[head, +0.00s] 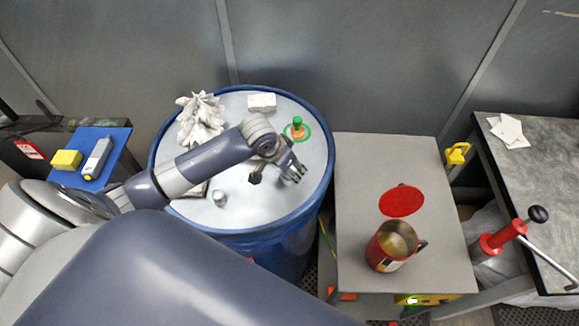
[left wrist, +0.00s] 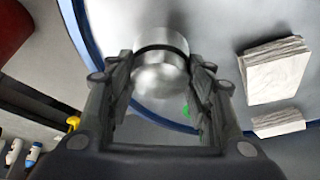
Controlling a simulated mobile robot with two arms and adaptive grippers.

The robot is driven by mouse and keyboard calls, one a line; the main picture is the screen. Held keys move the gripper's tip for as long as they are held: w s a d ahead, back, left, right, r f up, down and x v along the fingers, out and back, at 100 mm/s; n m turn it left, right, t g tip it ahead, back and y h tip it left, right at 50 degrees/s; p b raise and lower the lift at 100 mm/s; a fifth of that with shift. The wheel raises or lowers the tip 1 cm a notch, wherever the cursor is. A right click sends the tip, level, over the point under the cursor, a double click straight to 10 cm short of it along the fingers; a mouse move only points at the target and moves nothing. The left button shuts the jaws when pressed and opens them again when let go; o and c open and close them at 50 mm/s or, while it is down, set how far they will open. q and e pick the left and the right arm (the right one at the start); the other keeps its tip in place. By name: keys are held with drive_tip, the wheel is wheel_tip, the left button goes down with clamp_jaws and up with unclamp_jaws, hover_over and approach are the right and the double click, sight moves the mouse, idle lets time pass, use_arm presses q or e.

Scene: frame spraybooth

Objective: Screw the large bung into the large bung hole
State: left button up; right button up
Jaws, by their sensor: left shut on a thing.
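The large bung (left wrist: 160,65) is a silver metal cylinder with a dark ring, between the fingers of my left gripper (left wrist: 158,88) in the left wrist view. The gripper is shut on it. In the head view my left gripper (head: 293,173) is over the right part of the pale lid (head: 262,205) of a blue drum (head: 275,250); the bung is not clearly visible there. A small grey cylinder (head: 220,198) stands on the lid's front left. I cannot make out the large bung hole. My right gripper is not in view.
Crumpled white cloth (head: 200,118) and a white folded stack (head: 262,102) lie on the lid. A grey table (head: 365,165) to the right holds a red can (head: 393,246) and a red disc (head: 401,201). A blue mat (head: 112,142) lies at left.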

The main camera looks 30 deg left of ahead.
use_arm(q)
drive_tip(key=shift+a+f, duration=0.1)
drive_tip(key=shift+a, duration=0.05)
drive_tip(key=m, duration=0.1)
drive_tip(key=m+h, duration=0.1)
drive_tip(key=m, duration=0.1)
drive_tip(key=shift+w+a, duration=0.1)
drive_tip(key=shift+a, duration=0.1)
drive_tip(key=shift+m+g+h, duration=0.3)
drive_tip(key=shift+m+g, duration=0.1)
drive_tip(key=shift+m, duration=0.5)
drive_tip(key=shift+a+m, duration=0.1)
drive_tip(key=shift+m, duration=0.5)
drive_tip(key=m, duration=0.1)
drive_tip(key=m+g+h+b, duration=0.1)
drive_tip(key=shift+w+f+m, duration=0.15)
drive_tip(key=shift+m, duration=0.55)
